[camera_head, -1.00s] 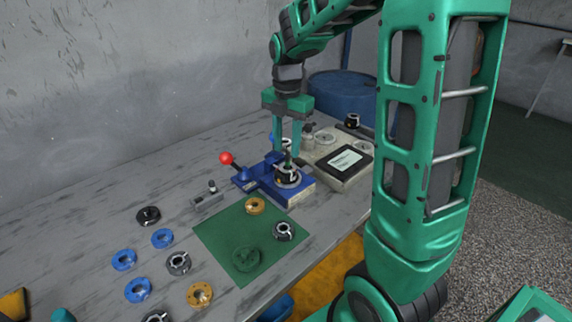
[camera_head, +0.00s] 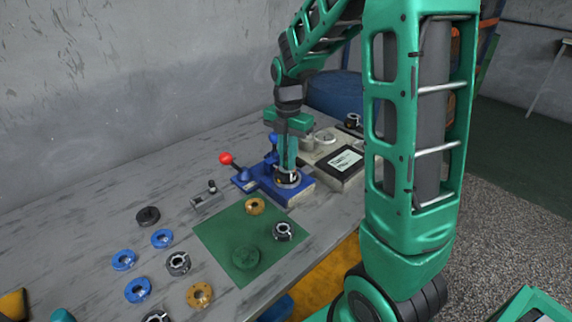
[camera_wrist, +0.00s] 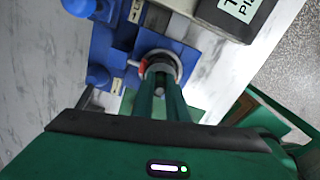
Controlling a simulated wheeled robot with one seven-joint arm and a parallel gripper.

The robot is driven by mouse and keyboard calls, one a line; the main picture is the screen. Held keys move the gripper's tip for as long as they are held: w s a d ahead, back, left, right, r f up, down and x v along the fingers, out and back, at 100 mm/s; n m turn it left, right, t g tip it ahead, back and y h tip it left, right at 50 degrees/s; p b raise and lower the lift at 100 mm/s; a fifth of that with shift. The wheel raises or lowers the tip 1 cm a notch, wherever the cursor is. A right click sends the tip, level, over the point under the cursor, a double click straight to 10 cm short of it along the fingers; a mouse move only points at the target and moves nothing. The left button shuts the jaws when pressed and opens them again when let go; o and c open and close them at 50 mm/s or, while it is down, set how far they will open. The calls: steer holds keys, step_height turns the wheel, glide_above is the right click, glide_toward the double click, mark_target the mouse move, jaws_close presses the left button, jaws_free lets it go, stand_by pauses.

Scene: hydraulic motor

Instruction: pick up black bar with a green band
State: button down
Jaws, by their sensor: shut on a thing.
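My gripper (camera_head: 287,166) points down over the blue fixture (camera_head: 303,193) with its fingers close together. In the wrist view the fingers (camera_wrist: 160,100) are shut on the upright bar (camera_wrist: 160,68), whose round grey end shows between the fingertips. The bar stands inside the dark and silver ring part on the fixture (camera_head: 290,180). The fingers hide most of the bar, and its green band cannot be made out now. I cannot tell whether the bar is raised from its seat.
A red-knobbed lever (camera_head: 226,158) rises left of the fixture. A grey device with a label screen (camera_head: 345,160) stands close on the right. A green mat (camera_head: 225,235) with several parts lies in front. Blue, grey and orange rings lie on the left of the table.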

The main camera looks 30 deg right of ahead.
steer(key=shift+r, duration=0.1)
step_height(320, 180, up, 4)
steer(key=shift+a+r, duration=0.1)
steer(key=shift+r, duration=0.05)
steer(key=s+a+r, duration=0.3)
steer(key=a+r, duration=0.3)
steer(key=a, duration=0.5)
steer(key=shift+r, duration=0.25)
steer(key=shift+r, duration=0.25)
steer(key=shift+r, duration=1.45)
